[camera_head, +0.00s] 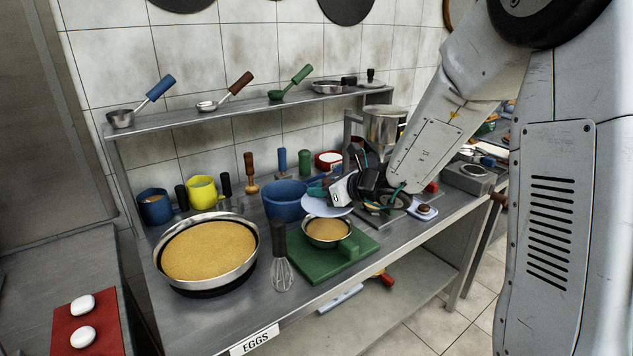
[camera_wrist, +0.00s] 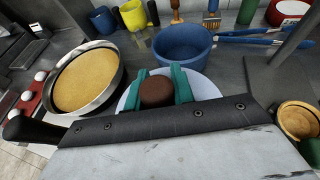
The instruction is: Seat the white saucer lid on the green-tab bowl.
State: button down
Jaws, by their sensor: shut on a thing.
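The white saucer lid (camera_head: 318,206) hangs in my gripper (camera_head: 325,189), above and slightly behind the green-tab bowl as seen in the head view. In the wrist view the teal fingers of my gripper (camera_wrist: 160,86) are shut on the lid's brown knob (camera_wrist: 157,93), and the white lid (camera_wrist: 205,87) spreads behind them. The green-tab bowl (camera_head: 327,243) is a small metal bowl with a yellow-brown filling, on a green board (camera_head: 305,265). Its green tab (camera_head: 348,248) points to the front right.
A large pan (camera_head: 210,284) of yellow filling stands left, with a whisk (camera_head: 282,272) between it and the board. A blue bowl (camera_head: 283,201) stands close behind the lid. Blue and yellow cups (camera_head: 202,192), several handled tools and a shelf (camera_head: 230,115) line the back.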

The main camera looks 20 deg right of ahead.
aim_at(346, 210)
jog(key=shift+a, duration=0.1)
jog(key=shift+s+f, duration=0.1)
jog(key=shift+f, duration=1.95)
jog(key=shift+f, duration=1.25)
jog(key=c, duration=1.1)
grip_release()
jog(key=shift+v, duration=3.95)
